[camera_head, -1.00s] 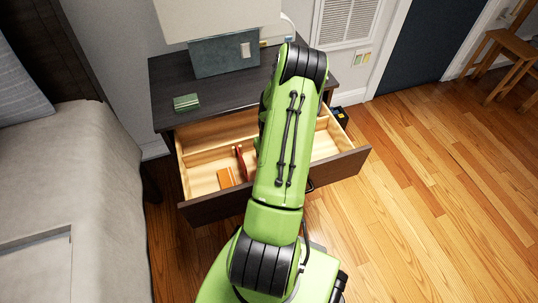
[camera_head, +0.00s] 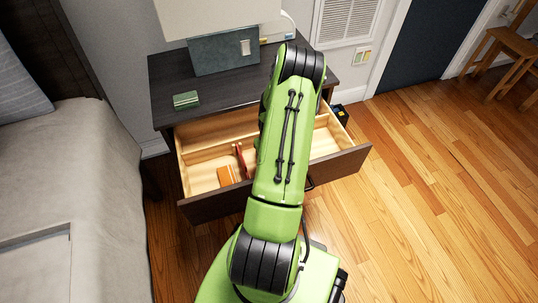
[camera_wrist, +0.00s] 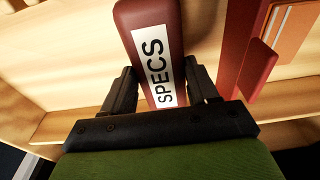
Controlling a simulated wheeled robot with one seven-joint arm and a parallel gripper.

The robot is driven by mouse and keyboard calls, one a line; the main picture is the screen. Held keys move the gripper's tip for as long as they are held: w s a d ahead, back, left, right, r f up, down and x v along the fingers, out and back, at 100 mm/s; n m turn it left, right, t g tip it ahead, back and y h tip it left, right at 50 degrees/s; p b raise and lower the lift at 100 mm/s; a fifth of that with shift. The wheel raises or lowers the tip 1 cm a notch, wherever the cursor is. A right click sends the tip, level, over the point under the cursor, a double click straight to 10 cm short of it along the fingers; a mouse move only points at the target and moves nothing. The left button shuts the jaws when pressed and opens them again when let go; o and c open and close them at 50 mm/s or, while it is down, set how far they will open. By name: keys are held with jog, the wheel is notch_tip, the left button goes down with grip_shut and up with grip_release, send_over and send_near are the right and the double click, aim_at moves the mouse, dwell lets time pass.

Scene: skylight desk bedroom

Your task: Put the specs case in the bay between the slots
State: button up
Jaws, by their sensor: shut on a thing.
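The specs case is a dark red, rounded box (camera_wrist: 148,20) with a white SPECS label, seen in the wrist view. My gripper (camera_wrist: 162,86) is shut on it, one black finger on each side. In the head view my arm hides the gripper and the case. The open wooden drawer (camera_head: 202,182) has light wood dividers forming several compartments. Pale wood lies behind the case in the wrist view. I cannot tell whether the case touches the drawer floor or which compartment is the bay between the slots.
A red upright object (camera_head: 241,160) and an orange flat item (camera_head: 227,175) are in the drawer's left part; both show right of the case in the wrist view. The bed (camera_head: 85,190) is left.

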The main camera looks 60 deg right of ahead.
jog(key=shift+f, duration=0.4)
jog(key=o, duration=1.2)
jog(key=c, duration=0.3)
jog(key=shift+c, duration=0.2)
notch_tip(320, 180, up, 12)
jog(key=p, duration=0.8)
jog(key=shift+f, duration=0.2)
dwell(0.6)
dwell(0.5)
